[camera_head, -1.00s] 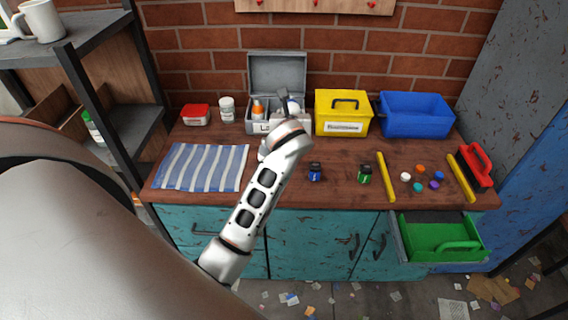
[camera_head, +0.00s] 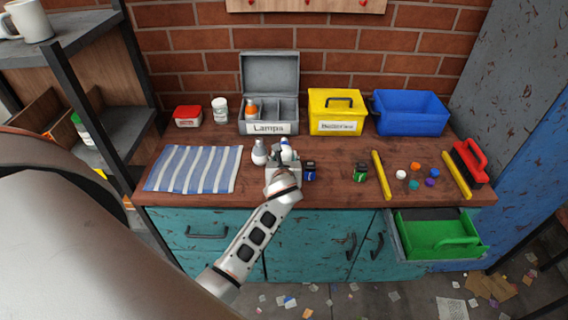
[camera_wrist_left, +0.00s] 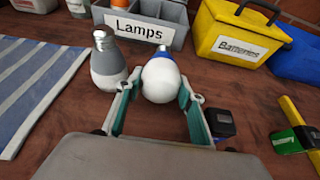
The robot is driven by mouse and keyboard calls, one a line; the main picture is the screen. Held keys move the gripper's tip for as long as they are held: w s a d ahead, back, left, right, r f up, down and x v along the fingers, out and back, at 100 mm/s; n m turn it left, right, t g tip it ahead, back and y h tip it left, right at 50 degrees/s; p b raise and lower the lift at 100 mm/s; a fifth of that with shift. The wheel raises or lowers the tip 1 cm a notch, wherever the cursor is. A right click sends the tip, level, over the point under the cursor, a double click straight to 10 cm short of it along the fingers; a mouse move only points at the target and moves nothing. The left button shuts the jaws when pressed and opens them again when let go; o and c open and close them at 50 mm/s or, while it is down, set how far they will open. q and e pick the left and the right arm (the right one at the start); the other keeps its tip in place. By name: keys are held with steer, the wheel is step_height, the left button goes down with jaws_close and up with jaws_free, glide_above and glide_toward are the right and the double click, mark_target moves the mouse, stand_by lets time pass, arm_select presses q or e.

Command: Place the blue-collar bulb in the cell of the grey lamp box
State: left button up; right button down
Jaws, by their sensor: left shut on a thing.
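The blue-collar bulb (camera_head: 286,152) is white with a blue band. My left gripper (camera_head: 283,165) is shut on it, at the front middle of the bench. In the left wrist view the bulb (camera_wrist_left: 161,82) stands between the two fingers; I cannot tell whether it touches the bench. The grey lamp box (camera_head: 268,128), labelled Lamps, stands behind with its lid open. An orange-topped bulb (camera_head: 252,110) sits in its left cell; the cells to the right look empty. My right gripper is not in view.
A grey-collar bulb (camera_head: 259,153) stands just left of my gripper. A dark blue battery (camera_head: 310,171) is close on the right, a green one (camera_head: 360,172) further right. A yellow battery box (camera_head: 336,119) is beside the lamp box. A striped cloth (camera_head: 194,168) lies left.

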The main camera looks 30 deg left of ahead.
arm_select(q)
steer(key=shift+f, duration=1.3)
steer(key=o, duration=1.2)
